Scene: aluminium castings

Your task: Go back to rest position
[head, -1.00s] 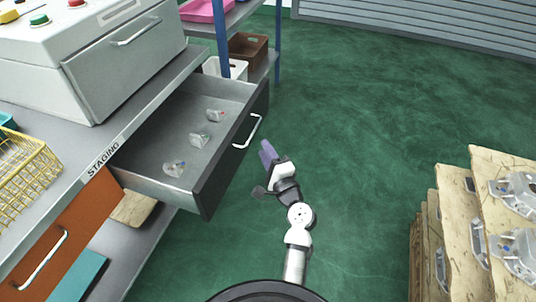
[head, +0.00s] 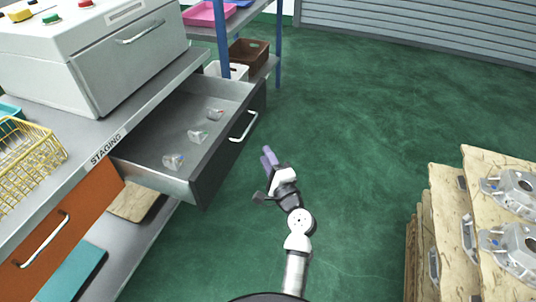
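My gripper (head: 268,157) is in the middle of the head view, in the air over the green floor, to the right of the open drawer. Its purple fingers show a narrow gap between their tips, and nothing shows between them. My white and black arm reaches up to it from the bottom edge. The grey drawer (head: 145,172) stands pulled out, with several small castings in a row inside, such as one near the front (head: 174,161). The gripper is apart from the drawer and its handle (head: 244,127).
The staging bench (head: 90,135) carries a grey machine housing (head: 120,60) and a yellow wire basket (head: 30,165). A blue-post shelf (head: 279,45) with bins stands behind. Stacked wooden boards (head: 450,200) with castings stand at the right. The floor (head: 370,130) between is clear.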

